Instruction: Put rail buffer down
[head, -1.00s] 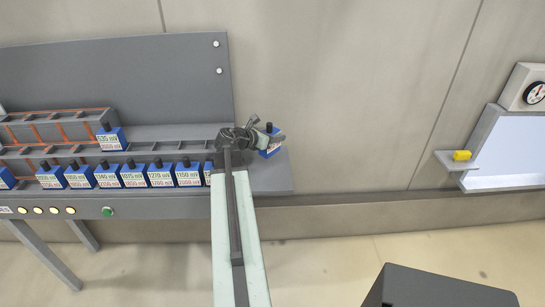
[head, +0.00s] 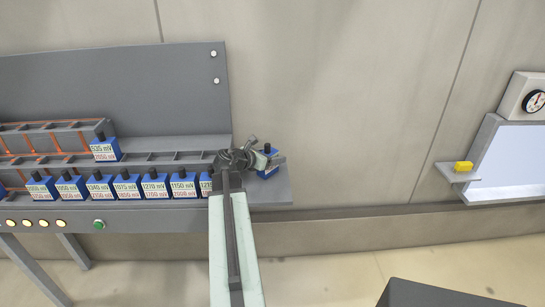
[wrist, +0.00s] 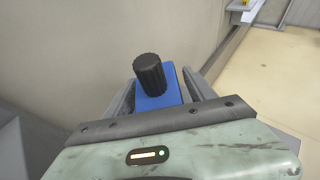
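A blue cell block with a black knob (head: 268,174) is at my gripper (head: 268,160), by the right end of the grey bench shelf (head: 283,188). In the wrist view the blue block (wrist: 157,99) is upright between the two grey fingers of my gripper (wrist: 160,92), with its ribbed black knob toward the camera. The fingers lie along both sides of the block and look shut on it. I cannot tell whether its underside touches the shelf. My arm hides part of the shelf and the end of the row of blocks.
Several labelled blue blocks (head: 156,187) stand in a row left of my arm, and another (head: 105,151) stands higher on the slotted rail (head: 165,156). A yellow block (head: 463,167) sits on a small wall ledge at the right. The bench ends just right of my gripper.

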